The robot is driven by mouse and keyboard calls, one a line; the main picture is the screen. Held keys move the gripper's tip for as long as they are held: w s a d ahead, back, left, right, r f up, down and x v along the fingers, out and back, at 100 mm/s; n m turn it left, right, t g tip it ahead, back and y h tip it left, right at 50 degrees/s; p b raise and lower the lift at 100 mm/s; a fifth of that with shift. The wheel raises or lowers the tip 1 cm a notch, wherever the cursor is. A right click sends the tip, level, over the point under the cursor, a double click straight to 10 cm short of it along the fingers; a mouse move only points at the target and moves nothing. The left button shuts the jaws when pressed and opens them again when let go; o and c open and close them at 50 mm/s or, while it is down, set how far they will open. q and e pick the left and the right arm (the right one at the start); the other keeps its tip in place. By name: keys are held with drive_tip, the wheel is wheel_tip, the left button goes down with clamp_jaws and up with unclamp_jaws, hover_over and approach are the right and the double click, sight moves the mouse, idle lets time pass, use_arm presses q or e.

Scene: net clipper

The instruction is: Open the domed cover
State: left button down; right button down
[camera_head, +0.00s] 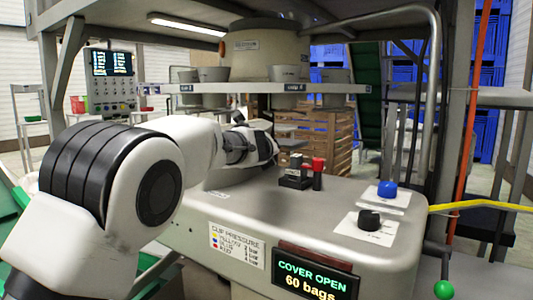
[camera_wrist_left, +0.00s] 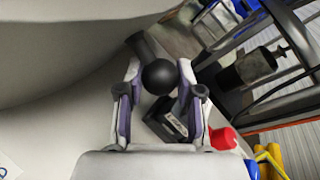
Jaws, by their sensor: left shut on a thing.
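My left arm reaches in from the left in the head view, and its gripper (camera_wrist_left: 160,80) shows clearly in the left wrist view. Its two fingers are shut on a black ball knob (camera_wrist_left: 160,76) on a dark stem. A smooth grey curved surface (camera_wrist_left: 60,50) fills the upper left of the left wrist view; I cannot tell whether it is the domed cover. In the head view my arm hides the knob and much of the area behind it. The display (camera_head: 303,280) on the machine front reads "COVER OPEN 60 bags". My right gripper is not in view.
A black block (camera_head: 296,174) and a red button (camera_head: 318,165) stand on the grey machine top (camera_head: 260,210). A blue knob (camera_head: 387,189) and black knob (camera_head: 370,219) sit at the right. A bent metal pipe (camera_head: 435,120) rises behind. A green-ended lever (camera_head: 443,289) is front right.

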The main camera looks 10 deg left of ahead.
use_arm(q)
drive_tip(key=c, duration=1.1)
unclamp_jaws()
drive_tip(key=o, duration=0.4)
drive_tip(key=shift+w+d+f, duration=0.1)
drive_tip(key=shift+w, duration=0.05)
drive_tip(key=shift+c, duration=0.2)
drive_tip(key=v, duration=1.2)
